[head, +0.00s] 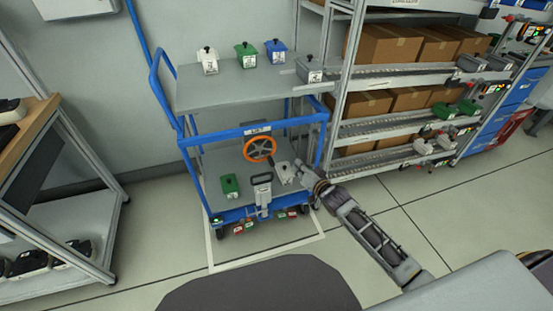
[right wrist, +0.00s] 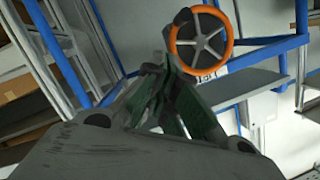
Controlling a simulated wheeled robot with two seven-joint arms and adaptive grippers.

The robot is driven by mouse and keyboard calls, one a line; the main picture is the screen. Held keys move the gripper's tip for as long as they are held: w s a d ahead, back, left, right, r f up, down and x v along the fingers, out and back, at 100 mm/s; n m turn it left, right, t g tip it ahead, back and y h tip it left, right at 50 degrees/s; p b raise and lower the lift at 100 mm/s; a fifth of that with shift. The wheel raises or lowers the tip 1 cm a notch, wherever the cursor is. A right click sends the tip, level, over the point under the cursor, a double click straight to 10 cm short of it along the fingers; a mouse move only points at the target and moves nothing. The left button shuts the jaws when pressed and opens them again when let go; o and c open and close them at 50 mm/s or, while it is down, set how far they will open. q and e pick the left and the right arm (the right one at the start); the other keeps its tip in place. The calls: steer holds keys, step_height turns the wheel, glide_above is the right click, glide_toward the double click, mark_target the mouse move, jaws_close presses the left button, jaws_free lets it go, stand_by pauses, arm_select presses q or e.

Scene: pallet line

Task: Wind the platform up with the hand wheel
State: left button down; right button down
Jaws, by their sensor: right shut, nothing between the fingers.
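The hand wheel (head: 260,149) has an orange rim and grey spokes. It is mounted at the front of the blue lift trolley (head: 215,138), below a "LIFT" label. In the right wrist view the wheel (right wrist: 233,42) shows at the top, with a dark knob (right wrist: 183,17) on its rim. The grey platform (head: 210,92) is level at the trolley's top. My right gripper (head: 301,168) is right of and a little below the wheel. Its fingers (right wrist: 167,70) are shut and empty, seemingly apart from the wheel. My left gripper is out of view.
White, green and blue boxes (head: 247,54) stand on the platform; a grey box (head: 309,69) sits at its right end. A green box (head: 230,186) is on the lower deck. A rack with cartons (head: 384,44) stands right, a shelf (head: 50,205) left. The floor in front is clear.

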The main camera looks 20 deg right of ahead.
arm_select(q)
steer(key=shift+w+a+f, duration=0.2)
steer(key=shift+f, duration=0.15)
arm_select(e)
steer(key=shift+w+r+m+t, duration=0.15)
steer(key=shift+r+m+t, duration=0.15)
steer(key=shift+r+m, duration=0.5)
steer(key=shift+f, duration=0.25)
steer(key=shift+w, duration=0.1)
